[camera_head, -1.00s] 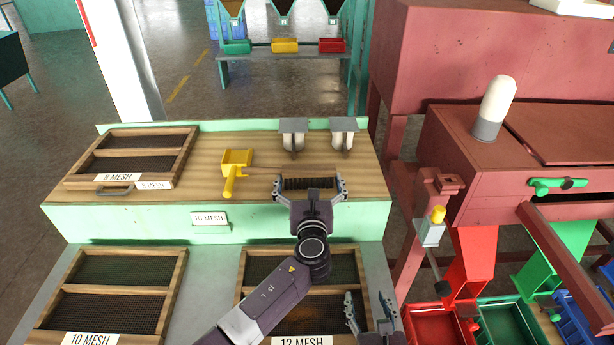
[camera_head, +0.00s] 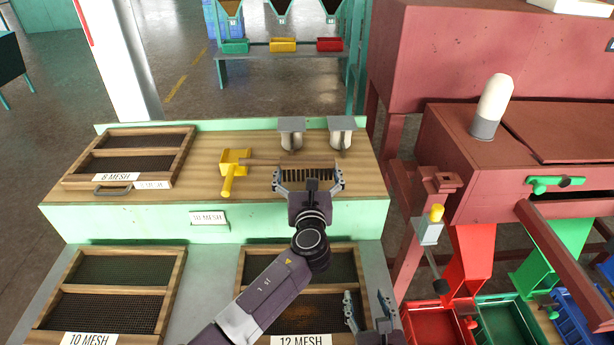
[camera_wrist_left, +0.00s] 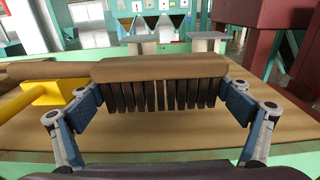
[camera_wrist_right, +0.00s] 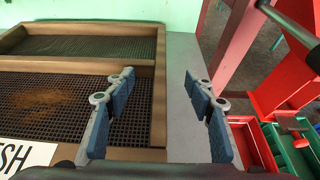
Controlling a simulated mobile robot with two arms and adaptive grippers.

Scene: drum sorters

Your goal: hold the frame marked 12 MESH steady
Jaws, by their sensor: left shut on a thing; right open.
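The frame marked 12 MESH (camera_head: 240,285) lies on the grey lower surface, with a brown patch on its mesh. It also shows in the right wrist view (camera_wrist_right: 150,95), its label cut off. My right gripper (camera_head: 367,296) is open and empty over the frame's right edge; in the right wrist view (camera_wrist_right: 160,80) its fingers are spread near the right wooden rail, and I cannot tell whether they touch it. My left gripper (camera_head: 308,180) is shut on a brush (camera_wrist_left: 160,70) with a wooden back and dark bristles, above the wooden bench top.
A yellow scoop (camera_head: 233,162) lies left of the brush. The frames marked 8 MESH (camera_head: 128,153) and 10 MESH (camera_head: 170,300) lie to the left. Two grey-topped holders (camera_head: 291,125) stand at the back. Red machinery (camera_head: 500,60) and coloured bins (camera_head: 436,322) stand at the right.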

